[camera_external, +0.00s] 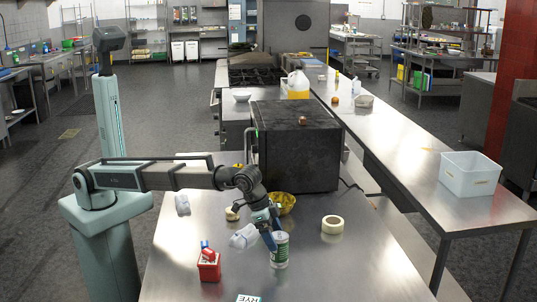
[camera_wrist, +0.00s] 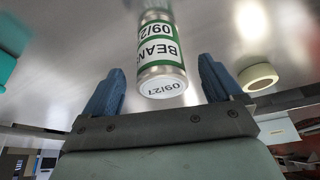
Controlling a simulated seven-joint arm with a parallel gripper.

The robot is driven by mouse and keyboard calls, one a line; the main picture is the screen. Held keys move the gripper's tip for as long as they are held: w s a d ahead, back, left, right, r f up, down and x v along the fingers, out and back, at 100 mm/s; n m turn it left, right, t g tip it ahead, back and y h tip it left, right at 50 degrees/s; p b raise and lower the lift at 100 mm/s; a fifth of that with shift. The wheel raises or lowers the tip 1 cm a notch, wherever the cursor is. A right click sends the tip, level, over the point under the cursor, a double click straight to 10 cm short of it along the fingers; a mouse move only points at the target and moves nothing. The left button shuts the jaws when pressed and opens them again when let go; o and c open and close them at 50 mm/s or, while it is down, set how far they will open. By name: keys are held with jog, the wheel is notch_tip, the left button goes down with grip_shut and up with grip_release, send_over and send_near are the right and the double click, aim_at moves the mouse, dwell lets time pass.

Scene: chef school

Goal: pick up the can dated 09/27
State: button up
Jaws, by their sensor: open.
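The can (camera_external: 280,252) stands upright on the steel table in the external view, with a white and green label. In the wrist view the can (camera_wrist: 160,48) shows a label reading BEANS and 09/2, partly cut off, and a white lid end reading 09/27. My gripper (camera_external: 272,229) is at the can's upper left in the external view. In the wrist view my gripper (camera_wrist: 161,66) is open, with one blue finger to each side of the can's lid end. Gaps show between the fingers and the can.
A tape roll (camera_external: 332,224) lies right of the can; it also shows in the wrist view (camera_wrist: 258,78). A red box (camera_external: 209,267), a crumpled whitish item (camera_external: 244,236) and a yellow bowl (camera_external: 283,202) are nearby. A black oven (camera_external: 297,150) stands behind. The table's front right is clear.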

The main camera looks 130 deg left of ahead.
aim_at(280, 244)
jog(key=x, duration=0.4)
jog(key=shift+w+a+f, duration=0.1)
jog(key=shift+w+a, duration=0.05)
jog(key=shift+w, duration=0.05)
jog(key=c, duration=1.3)
jog(key=shift+o, duration=0.2)
